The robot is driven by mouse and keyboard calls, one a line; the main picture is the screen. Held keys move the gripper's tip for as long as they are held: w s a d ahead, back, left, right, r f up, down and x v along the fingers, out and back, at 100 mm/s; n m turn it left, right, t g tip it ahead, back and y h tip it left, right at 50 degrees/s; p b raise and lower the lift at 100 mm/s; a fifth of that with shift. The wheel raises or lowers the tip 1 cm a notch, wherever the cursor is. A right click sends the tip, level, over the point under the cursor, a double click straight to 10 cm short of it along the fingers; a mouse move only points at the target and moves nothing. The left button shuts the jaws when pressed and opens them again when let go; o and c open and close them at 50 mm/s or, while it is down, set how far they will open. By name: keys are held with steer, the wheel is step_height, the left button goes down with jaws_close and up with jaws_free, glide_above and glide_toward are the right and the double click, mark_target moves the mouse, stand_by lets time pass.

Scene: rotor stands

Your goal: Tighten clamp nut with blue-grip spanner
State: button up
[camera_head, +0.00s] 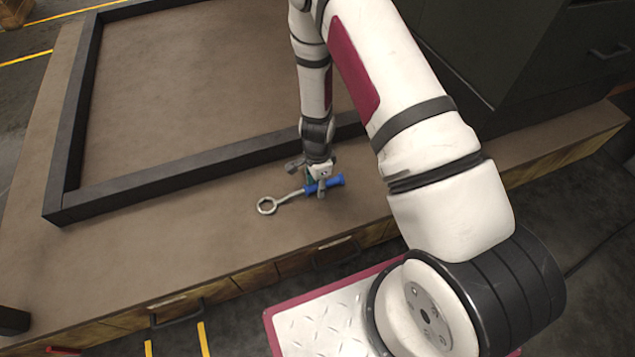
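The blue-grip spanner (292,196) is at the front part of the workbench, in the middle of the head view. Its ring end (267,206) points left and its blue grip (335,182) points right. My gripper (321,188) is at the blue grip, with its fingers around or just over it. The view is too small to tell whether the fingers are closed on it, or whether the spanner rests on the bench or is slightly raised. No clamp nut can be made out.
A dark raised frame (180,180) encloses part of the workbench (180,250) behind the spanner. A dark cabinet (560,60) stands at the right back. Drawers with handles (176,315) line the bench front. The bench top left of the spanner is clear.

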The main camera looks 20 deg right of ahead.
steer(key=shift+r, duration=0.1)
jaws_close()
